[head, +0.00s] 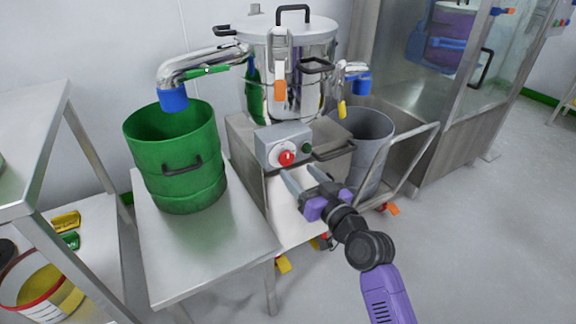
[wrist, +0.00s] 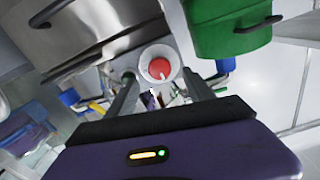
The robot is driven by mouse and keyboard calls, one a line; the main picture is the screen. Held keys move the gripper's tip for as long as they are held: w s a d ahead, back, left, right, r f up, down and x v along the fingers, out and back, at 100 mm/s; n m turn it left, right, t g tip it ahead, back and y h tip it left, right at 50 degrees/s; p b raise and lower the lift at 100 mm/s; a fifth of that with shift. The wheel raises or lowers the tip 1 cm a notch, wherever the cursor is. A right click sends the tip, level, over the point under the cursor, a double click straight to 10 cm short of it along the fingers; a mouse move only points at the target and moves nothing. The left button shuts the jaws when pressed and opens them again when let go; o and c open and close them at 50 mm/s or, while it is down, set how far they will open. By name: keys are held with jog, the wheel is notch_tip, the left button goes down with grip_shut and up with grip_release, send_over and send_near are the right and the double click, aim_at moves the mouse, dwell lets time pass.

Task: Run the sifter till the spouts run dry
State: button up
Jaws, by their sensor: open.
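The sifter (head: 290,50) is a shiny steel drum with a lidded top, standing on a steel cart. Its control box (head: 268,146) has a red knob (head: 286,158) on a white disc and a small green button (head: 306,148). The left spout (head: 200,65) ends in a blue sleeve above the green drum (head: 178,160). The right spout (head: 352,75) ends in a blue sleeve near the grey bin (head: 362,135). No flow is visible at either. My gripper (head: 303,180) is open just in front of the box. In the wrist view the red knob (wrist: 159,68) shows between the fingers.
The green drum stands on a steel table (head: 210,245). A steel shelf (head: 30,180) at the left holds a round container (head: 40,285) and yellow and green items. A glass-fronted cabinet (head: 440,90) stands behind right. The floor at the right is clear.

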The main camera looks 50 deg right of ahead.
aim_at(288, 160)
jog(key=x, duration=0.6)
grip_shut()
